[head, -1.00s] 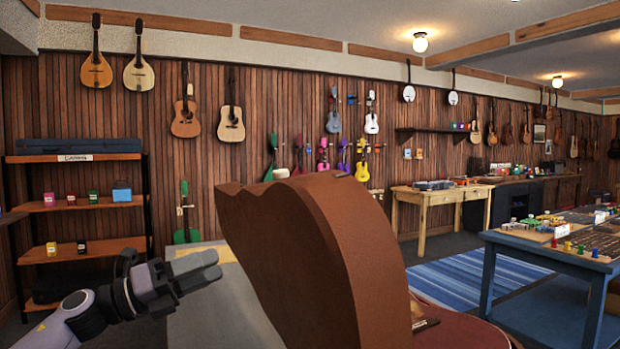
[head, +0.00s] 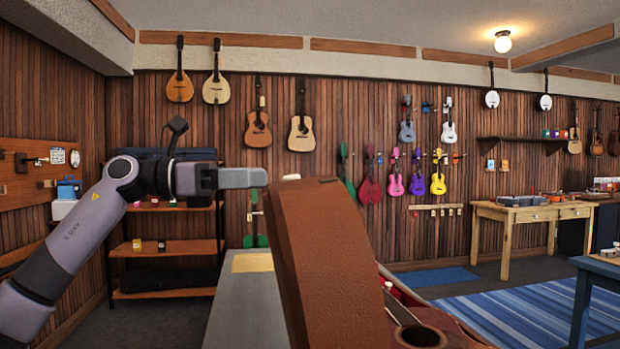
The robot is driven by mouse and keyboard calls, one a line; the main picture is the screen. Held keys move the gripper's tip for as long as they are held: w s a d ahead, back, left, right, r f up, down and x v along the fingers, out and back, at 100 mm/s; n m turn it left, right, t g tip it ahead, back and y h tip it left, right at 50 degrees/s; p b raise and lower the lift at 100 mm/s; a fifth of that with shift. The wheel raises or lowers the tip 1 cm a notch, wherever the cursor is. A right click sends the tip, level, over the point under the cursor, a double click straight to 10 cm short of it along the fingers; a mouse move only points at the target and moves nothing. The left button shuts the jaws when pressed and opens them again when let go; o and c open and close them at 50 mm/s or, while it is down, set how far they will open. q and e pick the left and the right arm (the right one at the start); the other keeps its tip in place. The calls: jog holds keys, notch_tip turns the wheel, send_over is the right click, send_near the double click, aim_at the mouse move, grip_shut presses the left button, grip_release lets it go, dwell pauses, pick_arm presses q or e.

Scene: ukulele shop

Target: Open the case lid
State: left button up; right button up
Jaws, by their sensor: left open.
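The brown case lid (head: 335,265) stands raised in the middle foreground of the head view, seen nearly edge-on. To its right the open case shows part of a ukulele (head: 425,337) with a dark sound hole; the rest of the case is cut off by the frame or hidden by the lid. My left gripper (head: 258,178) is at the height of the lid's top, just left of it in the picture. It is open and holds nothing; whether it touches the lid I cannot tell. My right gripper is not in view.
A grey counter (head: 235,315) lies left of the lid. A shelf rack (head: 165,248) stands behind my left arm. Ukuleles and guitars hang on the wooden wall. A wooden table (head: 510,215) stands at the back right, with a blue striped rug (head: 500,310) in front.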

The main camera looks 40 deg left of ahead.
aim_at(292, 176)
pick_arm(q)
jog(key=p+x, duration=0.4)
jog(key=x, duration=0.1)
jog(key=shift+w+d+r+p, duration=0.1)
jog(key=shift+w+r+p, duration=0.1)
jog(key=shift+r+p, duration=0.15)
jog(key=shift+w+d+f+p, duration=0.25)
jog(key=shift+w+d+p, duration=0.15)
jog(key=shift+w+d, duration=0.15)
jog(key=shift+a, duration=0.15)
grip_shut()
